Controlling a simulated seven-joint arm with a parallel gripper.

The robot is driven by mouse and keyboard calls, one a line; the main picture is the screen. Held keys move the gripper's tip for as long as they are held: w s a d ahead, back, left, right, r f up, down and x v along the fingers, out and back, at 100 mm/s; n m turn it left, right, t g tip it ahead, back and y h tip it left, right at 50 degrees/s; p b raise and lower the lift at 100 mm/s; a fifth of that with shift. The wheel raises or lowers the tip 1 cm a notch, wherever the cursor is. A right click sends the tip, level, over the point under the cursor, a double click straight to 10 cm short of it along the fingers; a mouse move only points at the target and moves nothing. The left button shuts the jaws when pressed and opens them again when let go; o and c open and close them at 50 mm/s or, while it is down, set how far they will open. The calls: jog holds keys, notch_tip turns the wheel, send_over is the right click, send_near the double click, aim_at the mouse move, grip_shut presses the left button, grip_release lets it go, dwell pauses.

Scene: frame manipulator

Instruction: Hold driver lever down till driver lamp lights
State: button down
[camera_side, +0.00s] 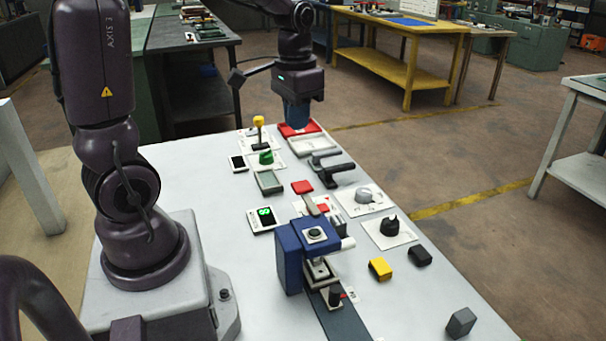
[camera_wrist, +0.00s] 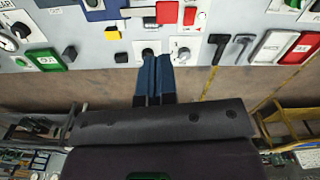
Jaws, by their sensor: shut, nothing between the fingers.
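A yellow-knobbed lever (camera_side: 258,122) stands upright farther back. I cannot tell which part is the driver lever. My gripper (camera_side: 296,118) hangs over the far end, apart from both levers. Its blue fingers are shut and empty, also in the wrist view (camera_wrist: 153,62).
Yellow (camera_side: 380,268) and black (camera_side: 420,256) blocks lie nearer.

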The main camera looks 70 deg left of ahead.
aim_at(303, 184)
jog(key=shift+w+a+r+m, duration=0.1)
jog(key=shift+w+a+m, duration=0.75)
jog(key=shift+m, duration=0.05)
notch_tip(303, 184, down, 14)
jog(key=shift+f, duration=0.1)
dwell(0.4)
